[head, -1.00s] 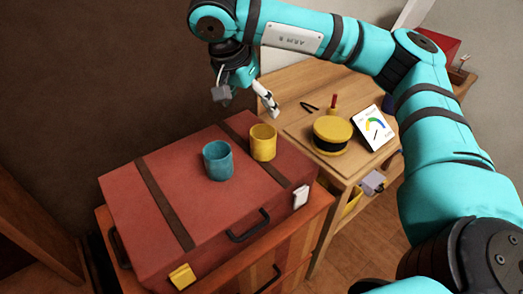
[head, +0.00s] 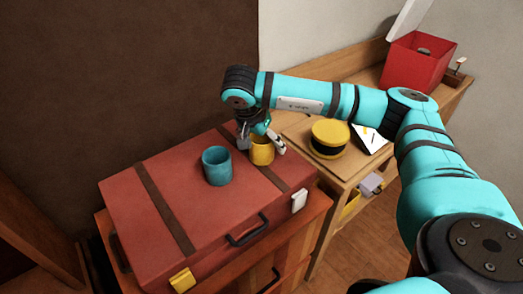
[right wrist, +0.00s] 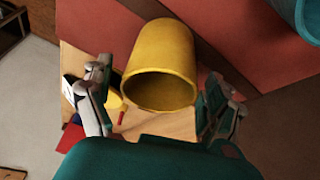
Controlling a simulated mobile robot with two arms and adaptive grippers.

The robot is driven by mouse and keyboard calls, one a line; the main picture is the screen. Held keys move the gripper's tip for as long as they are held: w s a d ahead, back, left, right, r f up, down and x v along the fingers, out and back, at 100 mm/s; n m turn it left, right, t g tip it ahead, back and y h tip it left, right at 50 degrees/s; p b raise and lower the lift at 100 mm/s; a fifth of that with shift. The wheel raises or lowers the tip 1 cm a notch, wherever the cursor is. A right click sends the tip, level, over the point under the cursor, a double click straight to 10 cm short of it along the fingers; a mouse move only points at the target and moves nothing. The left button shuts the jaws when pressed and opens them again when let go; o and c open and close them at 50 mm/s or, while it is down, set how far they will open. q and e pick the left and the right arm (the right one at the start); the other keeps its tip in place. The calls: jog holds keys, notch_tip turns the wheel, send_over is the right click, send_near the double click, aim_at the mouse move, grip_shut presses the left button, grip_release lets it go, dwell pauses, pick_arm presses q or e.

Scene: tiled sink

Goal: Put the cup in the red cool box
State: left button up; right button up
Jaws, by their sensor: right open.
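A yellow cup (head: 262,156) stands on the red suitcase (head: 130,200), to the right of a teal cup (head: 217,168). My right gripper (head: 261,140) is open at the yellow cup, partly hiding its top in the head view. In the right wrist view the yellow cup (right wrist: 160,70) shows between the spread fingers, with visible gaps on both sides. The teal cup (right wrist: 310,15) is at that view's top right corner. The red cool box (head: 408,68) stands open on the wooden table at the back right, its white lid (head: 409,16) raised. My left gripper is not in view.
The suitcase lies on a wooden cabinet (head: 308,232). The wooden table (head: 345,68) beside it holds a yellow-and-black round object (head: 330,138) and a white card (head: 371,138). My right arm stretches above the table. The suitcase's left part is clear.

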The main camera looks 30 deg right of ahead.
jog(key=shift+x, duration=1.4)
jog(key=c, duration=1.3)
jog(key=shift+r, duration=0.15)
jog(key=shift+c, duration=0.2)
